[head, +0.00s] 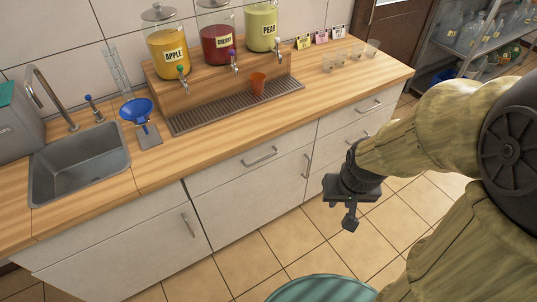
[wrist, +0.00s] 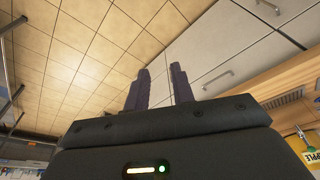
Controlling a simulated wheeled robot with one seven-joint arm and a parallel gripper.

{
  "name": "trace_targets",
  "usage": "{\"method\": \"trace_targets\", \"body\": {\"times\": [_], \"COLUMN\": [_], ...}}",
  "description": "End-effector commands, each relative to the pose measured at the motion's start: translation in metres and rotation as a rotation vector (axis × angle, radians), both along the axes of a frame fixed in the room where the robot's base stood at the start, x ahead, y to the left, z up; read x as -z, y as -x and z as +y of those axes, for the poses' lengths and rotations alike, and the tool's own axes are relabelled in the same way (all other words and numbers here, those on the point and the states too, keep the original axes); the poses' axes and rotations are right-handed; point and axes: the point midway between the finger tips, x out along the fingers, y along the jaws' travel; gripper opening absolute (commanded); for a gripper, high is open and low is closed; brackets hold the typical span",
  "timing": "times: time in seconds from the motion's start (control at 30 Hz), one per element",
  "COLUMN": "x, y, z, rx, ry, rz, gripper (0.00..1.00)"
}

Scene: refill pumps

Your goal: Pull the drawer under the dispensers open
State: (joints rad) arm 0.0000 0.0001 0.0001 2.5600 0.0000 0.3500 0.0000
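The drawer (head: 228,172) under the dispensers has a pale front below the wooden counter, and it looks shut, flush with the cabinet. Its metal bar handle (head: 260,157) sits near the middle of the front. My gripper (head: 343,206) hangs over the floor in front of the cabinets, to the right of this handle and apart from it. In the wrist view the two dark fingers of my gripper (wrist: 159,88) stand apart with nothing between them. A bar handle (wrist: 217,77) shows to their right, probably the drawer's.
A door handle (head: 306,166) lies right of the drawer. A teal round surface (head: 322,289) is at bottom.

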Motion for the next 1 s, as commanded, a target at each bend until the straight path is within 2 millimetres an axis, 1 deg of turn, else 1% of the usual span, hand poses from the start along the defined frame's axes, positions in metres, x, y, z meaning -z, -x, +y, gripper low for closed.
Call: {"method": "trace_targets", "body": {"times": [0.23, 0.37, 0.47, 0.57, 0.6, 0.67, 0.8, 1.0], "x": [0.001, 0.015, 0.039, 0.069, 0.081, 0.099, 0.137, 0.187], "y": [-0.001, -0.012, -0.032, -0.062, -0.076, -0.095, -0.138, -0.188], "z": [0.0, -0.001, -0.005, -0.003, -0.001, 0.002, 0.012, 0.032], "rx": [-0.003, -0.046, -0.125, -0.254, -0.314, -0.405, -0.609, -0.876], "ry": [0.001, 0.016, 0.047, 0.093, 0.117, 0.154, 0.246, 0.392], "rz": [-0.002, -0.036, -0.098, -0.192, -0.237, -0.305, -0.467, -0.704], "gripper": [0.24, 0.24, 0.24, 0.24, 0.24, 0.24, 0.24, 0.24]}}
